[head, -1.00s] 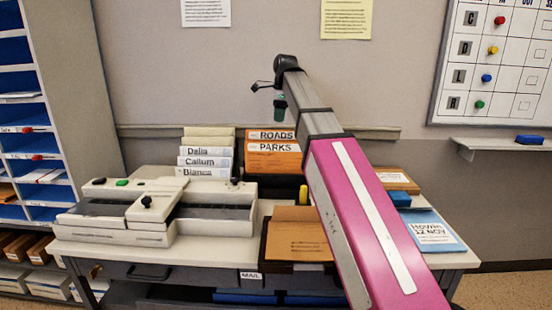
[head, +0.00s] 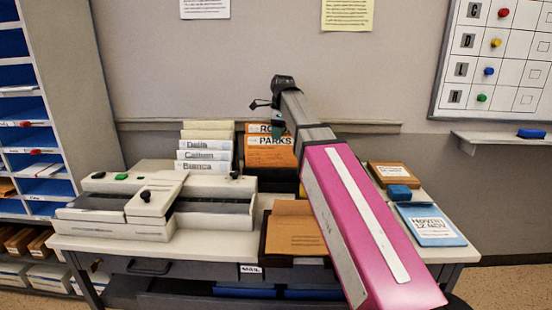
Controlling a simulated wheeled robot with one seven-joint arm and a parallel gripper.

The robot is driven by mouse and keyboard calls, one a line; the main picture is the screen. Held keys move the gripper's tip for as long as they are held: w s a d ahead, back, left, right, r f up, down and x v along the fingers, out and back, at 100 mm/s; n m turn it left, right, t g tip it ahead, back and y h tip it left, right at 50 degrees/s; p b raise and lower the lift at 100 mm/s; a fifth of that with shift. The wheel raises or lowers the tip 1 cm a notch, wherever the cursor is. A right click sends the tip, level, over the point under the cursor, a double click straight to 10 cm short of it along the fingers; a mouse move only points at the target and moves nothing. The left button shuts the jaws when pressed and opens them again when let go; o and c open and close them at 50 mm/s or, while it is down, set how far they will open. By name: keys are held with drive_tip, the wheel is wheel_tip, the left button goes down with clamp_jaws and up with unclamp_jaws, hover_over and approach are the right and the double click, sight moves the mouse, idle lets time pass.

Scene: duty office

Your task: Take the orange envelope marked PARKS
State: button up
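The orange envelope marked PARKS (head: 270,154) stands upright at the back of the desk, in front of another orange envelope marked ROADS (head: 257,128). My gripper (head: 278,130) hangs from the end of my arm at the top edge of these envelopes and covers part of the ROADS lettering. It is small and partly hidden by my arm, so I cannot tell whether its fingers are open, shut or touching the PARKS envelope.
White cards with names such as Callum (head: 204,155) stand just left. A pale machine (head: 150,205) fills the desk's left. A brown envelope (head: 295,230) lies in a tray at the front. A blue block (head: 399,193) and a blue-framed notice (head: 430,224) lie right.

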drive_tip(key=shift+f, duration=0.55)
clamp_jaws()
drive_tip(key=shift+r, duration=0.1)
